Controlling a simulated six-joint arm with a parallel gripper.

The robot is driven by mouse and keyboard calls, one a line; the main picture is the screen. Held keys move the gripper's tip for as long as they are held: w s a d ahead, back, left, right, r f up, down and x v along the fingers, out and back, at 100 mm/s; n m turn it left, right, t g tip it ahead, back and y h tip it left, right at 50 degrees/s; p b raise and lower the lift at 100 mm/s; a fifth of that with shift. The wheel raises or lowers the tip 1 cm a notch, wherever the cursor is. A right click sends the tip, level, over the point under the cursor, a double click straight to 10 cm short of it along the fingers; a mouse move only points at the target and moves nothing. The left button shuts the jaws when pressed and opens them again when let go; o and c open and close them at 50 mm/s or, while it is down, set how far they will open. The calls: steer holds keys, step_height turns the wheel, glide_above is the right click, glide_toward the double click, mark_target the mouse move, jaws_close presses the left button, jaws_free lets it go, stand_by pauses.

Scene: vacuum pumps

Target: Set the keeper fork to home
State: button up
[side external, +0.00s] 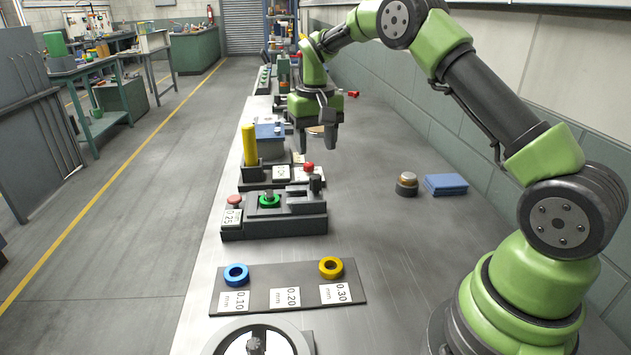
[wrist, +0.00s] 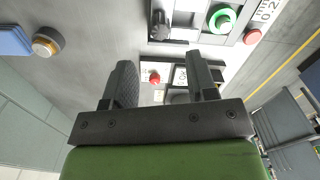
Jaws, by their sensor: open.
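A dark fixture (side external: 275,224) on the bench holds a green ring (side external: 270,201) around a post. On its right is a grey sliding piece with an upright black knob (side external: 316,184), likely the keeper fork; its prongs are not clear. The knob also shows in the wrist view (wrist: 160,28), left of the green ring (wrist: 222,18). My gripper (side external: 317,152) is open and empty, pointing down above and behind this fixture. In the wrist view its fingers (wrist: 160,65) stand apart, with a red knob (wrist: 155,79) on a second fixture visible between them.
The second fixture has a yellow cylinder (side external: 250,146). A plate (side external: 262,300) in front carries a blue ring (side external: 236,274) and a yellow ring (side external: 331,267). The bench between is clear.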

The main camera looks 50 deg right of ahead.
mark_target(316, 176)
step_height(316, 176, down, 9)
steer(key=shift+f, duration=0.15)
stand_by(0.4)
